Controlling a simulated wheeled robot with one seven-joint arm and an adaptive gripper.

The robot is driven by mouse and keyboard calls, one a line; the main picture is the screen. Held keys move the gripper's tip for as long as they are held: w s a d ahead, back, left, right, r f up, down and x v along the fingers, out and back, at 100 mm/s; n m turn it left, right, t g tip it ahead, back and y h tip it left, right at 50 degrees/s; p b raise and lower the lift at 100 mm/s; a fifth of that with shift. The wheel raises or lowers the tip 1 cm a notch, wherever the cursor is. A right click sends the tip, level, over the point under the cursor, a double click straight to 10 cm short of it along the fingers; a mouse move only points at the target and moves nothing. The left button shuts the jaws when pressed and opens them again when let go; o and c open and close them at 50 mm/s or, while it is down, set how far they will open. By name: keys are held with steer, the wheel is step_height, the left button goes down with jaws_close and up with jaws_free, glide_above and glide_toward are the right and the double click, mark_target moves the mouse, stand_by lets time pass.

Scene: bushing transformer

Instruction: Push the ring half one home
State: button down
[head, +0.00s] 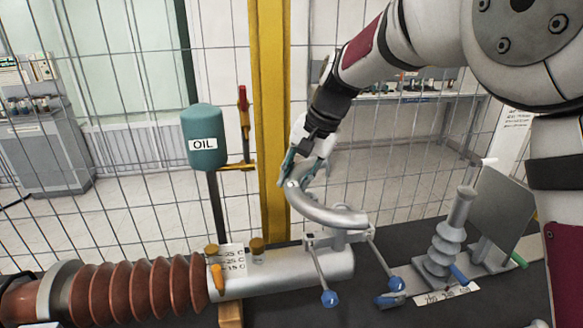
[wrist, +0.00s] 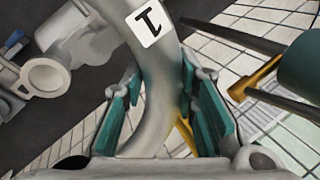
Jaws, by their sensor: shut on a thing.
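The ring half (head: 322,211) is a grey curved metal piece, held in the air above the right end of the transformer's grey cylinder (head: 285,272). My gripper (head: 303,172) is shut on its upper left end. In the wrist view the ring half (wrist: 155,75) runs between the teal finger pads of my gripper (wrist: 155,100) and carries a white label with a black mark. In the head view its lower right end is close to the bracket on the cylinder; I cannot tell whether they touch.
Blue-tipped rods (head: 329,297) stick out from the cylinder's bracket. A ribbed brown bushing (head: 140,290) lies at left. The teal oil tank (head: 205,136) and a yellow post (head: 270,120) stand behind. A grey ribbed insulator (head: 447,240) stands at right.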

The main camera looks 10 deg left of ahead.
stand_by(0.4)
steer(key=shift+f, duration=2.85)
steer(key=shift+f+b, duration=0.45)
steer(key=shift+f, duration=1.5)
steer(key=c, duration=1.2)
jaws_free()
steer(key=shift+r, duration=0.1)
steer(key=v, duration=1.1)
steer(key=shift+r, duration=0.35)
steer(key=shift+d, duration=0.2)
